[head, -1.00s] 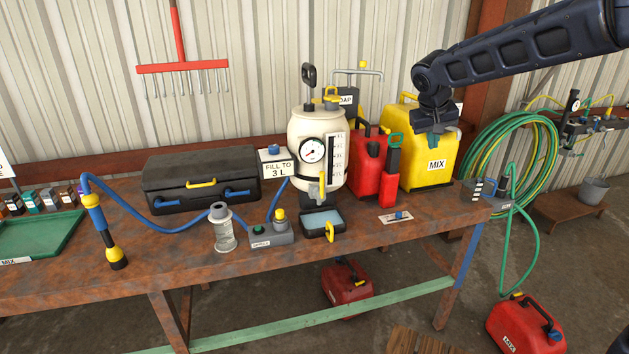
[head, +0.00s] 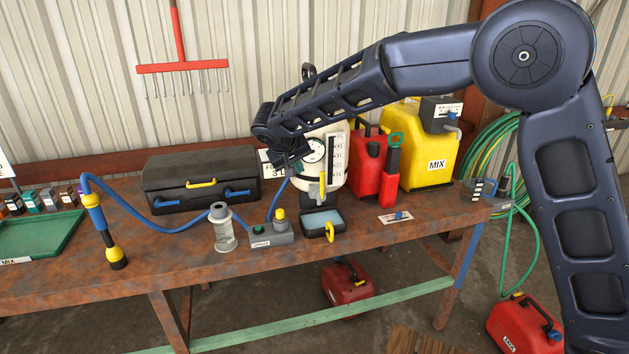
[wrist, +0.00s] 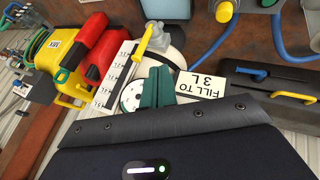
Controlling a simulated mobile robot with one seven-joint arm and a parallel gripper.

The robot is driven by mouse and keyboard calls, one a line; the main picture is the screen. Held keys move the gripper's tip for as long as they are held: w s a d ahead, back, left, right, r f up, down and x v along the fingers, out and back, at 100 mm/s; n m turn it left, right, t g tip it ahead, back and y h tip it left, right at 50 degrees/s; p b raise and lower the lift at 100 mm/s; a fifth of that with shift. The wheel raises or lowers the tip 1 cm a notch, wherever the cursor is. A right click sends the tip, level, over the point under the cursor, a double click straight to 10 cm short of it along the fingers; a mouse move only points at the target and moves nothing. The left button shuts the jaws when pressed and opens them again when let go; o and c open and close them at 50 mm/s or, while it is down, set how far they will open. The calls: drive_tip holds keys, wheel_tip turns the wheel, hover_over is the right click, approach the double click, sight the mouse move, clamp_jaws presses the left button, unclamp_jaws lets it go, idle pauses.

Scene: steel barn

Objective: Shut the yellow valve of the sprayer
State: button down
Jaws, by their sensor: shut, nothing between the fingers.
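The sprayer is a cream tank (head: 331,171) with a round gauge and a white level scale, standing on the bench. Its yellow valve (head: 322,190) is low on the front, its lever roughly upright in the head view. In the wrist view the yellow valve (wrist: 144,42) lies beyond the scale, above the fingertips in the picture. My gripper (wrist: 158,88) has green fingers, closed together and empty, over the gauge side of the tank and apart from the valve. In the head view my arm hides the tank's upper part.
A black tray (head: 311,236) with a yellow handle sits before the sprayer. A black case (head: 200,178) and "FILL TO 3 L" sign (wrist: 203,85) are left in the head view. Red can (head: 367,160) and yellow MIX can (head: 420,150) stand right. A blue hose (head: 160,228) crosses the bench.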

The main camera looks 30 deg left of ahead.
drive_tip(key=shift+s+a+f, duration=0.2)
drive_tip(key=shift+s+a, duration=0.2)
drive_tip(key=shift+a, duration=0.05)
approach(321, 186)
drive_tip(key=a+f, duration=0.4)
drive_tip(key=shift+w+d+f, duration=0.1)
drive_tip(key=shift+w+d, duration=0.5)
drive_tip(key=shift+w, duration=0.25)
drive_tip(key=shift+w+d+f, duration=0.1)
drive_tip(key=shift+w+d, duration=0.5)
drive_tip(key=shift+w, duration=0.25)
